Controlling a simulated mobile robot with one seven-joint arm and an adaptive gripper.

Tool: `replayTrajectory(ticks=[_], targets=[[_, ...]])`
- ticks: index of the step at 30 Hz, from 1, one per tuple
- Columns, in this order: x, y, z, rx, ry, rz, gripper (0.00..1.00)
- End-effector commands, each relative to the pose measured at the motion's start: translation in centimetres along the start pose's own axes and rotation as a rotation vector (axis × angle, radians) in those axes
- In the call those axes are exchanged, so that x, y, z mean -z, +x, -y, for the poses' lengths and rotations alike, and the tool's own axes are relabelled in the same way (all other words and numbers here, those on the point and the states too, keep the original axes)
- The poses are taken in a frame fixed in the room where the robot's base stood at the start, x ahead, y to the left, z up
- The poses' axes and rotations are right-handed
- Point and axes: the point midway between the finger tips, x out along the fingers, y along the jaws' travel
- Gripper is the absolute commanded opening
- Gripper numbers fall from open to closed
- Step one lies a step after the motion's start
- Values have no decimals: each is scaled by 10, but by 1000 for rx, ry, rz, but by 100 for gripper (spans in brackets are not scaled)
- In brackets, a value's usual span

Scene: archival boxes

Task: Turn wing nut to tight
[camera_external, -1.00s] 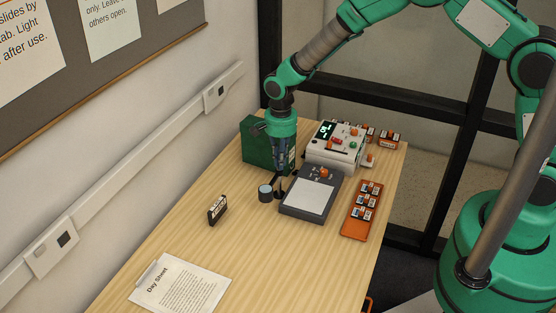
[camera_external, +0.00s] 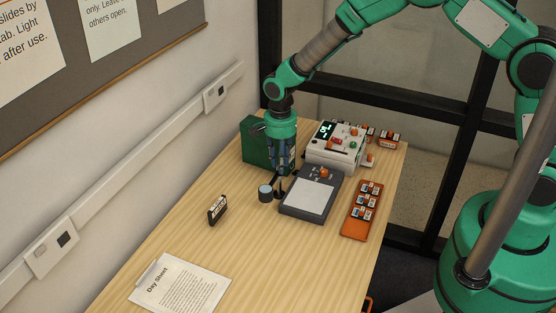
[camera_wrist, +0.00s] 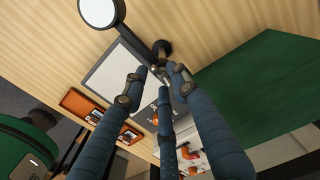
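A small magnifier stand has a round pale lens (camera_wrist: 99,11) on a dark arm and a round black foot (camera_wrist: 163,47); the lens also shows beside my gripper in the external view (camera_external: 265,190). A small metallic piece, likely the wing nut (camera_wrist: 159,74), is at the arm's joint near the foot. My gripper (camera_wrist: 159,80) has three blue fingers pointing down around this joint, seen in the external view just above the stand (camera_external: 279,172). The tips are apart, with the small piece between them. I cannot tell whether any finger touches it.
A grey light pad (camera_external: 308,197) lies right of the stand. A green box (camera_external: 256,148) and a white device (camera_external: 336,150) stand behind. An orange slide tray (camera_external: 355,229) lies further right. A small black-and-white box (camera_external: 217,210) and a clipboard (camera_external: 182,284) are nearer. Bare table separates them.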

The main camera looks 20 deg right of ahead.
Motion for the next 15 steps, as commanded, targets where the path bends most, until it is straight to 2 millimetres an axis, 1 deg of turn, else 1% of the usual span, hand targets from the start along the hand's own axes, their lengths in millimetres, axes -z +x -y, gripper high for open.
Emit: replayTrajectory(ticks=[5, 8, 15], targets=[[1, -7, 1, 2, 0, -1, 27], [1, -16, 1, 3, 0, -1, 27], [0, -50, 1, 3, 0, -1, 27]])
